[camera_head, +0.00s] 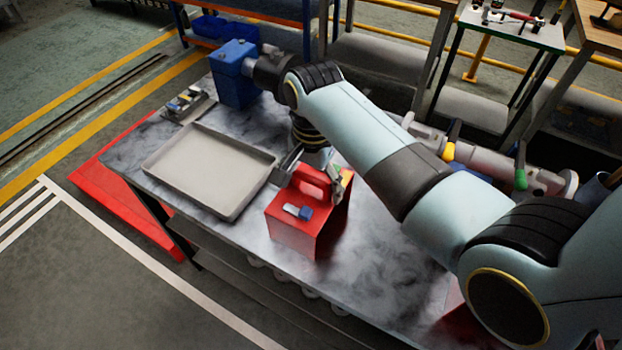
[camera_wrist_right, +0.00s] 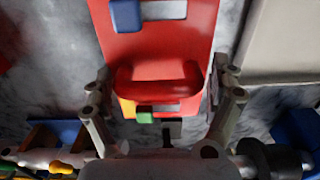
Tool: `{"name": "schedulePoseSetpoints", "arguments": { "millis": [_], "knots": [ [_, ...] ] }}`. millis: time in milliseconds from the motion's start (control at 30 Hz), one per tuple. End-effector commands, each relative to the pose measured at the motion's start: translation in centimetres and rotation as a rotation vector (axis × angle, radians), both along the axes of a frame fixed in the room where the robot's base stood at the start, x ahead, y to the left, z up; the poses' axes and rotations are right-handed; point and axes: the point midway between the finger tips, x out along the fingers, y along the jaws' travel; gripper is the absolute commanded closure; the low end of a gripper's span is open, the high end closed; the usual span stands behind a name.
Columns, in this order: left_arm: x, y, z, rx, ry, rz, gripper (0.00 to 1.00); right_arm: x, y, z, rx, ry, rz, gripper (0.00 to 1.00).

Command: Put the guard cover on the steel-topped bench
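A red box-like piece with a raised handle, which looks like the guard cover (camera_head: 291,232), stands on the grey mottled bench top (camera_head: 385,265), which looks like steel. A small blue-and-silver part (camera_head: 298,211) is on its face. My right gripper (camera_head: 318,176) is above the cover's handle end, with its fingers apart on either side. In the right wrist view the cover (camera_wrist_right: 150,45) and its handle (camera_wrist_right: 158,92) lie between the spread fingers of my right gripper (camera_wrist_right: 165,105). Narrow gaps seem to remain at both sides; contact is hard to tell. My left gripper is not in view.
A shallow grey tray (camera_head: 210,168) lies left of the cover. A blue container (camera_head: 236,75) and a small holder of parts (camera_head: 188,104) stand at the bench's far left. Grey pipework with a green-handled valve (camera_head: 520,168) runs behind my right arm.

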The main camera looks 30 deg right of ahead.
Motion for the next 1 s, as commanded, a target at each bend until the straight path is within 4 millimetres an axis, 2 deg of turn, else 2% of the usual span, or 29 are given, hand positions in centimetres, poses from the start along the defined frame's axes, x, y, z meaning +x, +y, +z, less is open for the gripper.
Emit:
{"name": "schedulePoseSetpoints", "arguments": {
  "millis": [133, 333, 433, 567, 800, 1000],
  "knots": [
    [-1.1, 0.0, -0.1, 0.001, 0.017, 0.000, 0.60, 0.0, 0.0, 0.0, 0.000, 0.000, 0.000, 0.00],
    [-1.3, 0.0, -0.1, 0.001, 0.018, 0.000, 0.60, 0.0, 0.0, 0.2, -0.001, -0.001, 0.000, 0.00],
    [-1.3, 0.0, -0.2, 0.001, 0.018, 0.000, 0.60, 0.1, 0.0, 1.0, 0.000, -0.004, 0.000, 0.00],
    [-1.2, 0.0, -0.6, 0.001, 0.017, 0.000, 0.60, 0.1, 0.0, 3.3, 0.000, -0.006, -0.001, 0.00],
    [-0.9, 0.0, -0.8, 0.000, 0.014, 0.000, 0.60, 0.0, -0.1, 8.9, 0.001, -0.005, 0.000, 0.00],
    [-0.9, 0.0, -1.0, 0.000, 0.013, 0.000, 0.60, -0.1, -0.1, 11.6, 0.000, -0.001, 0.001, 0.00]
  ]
}}
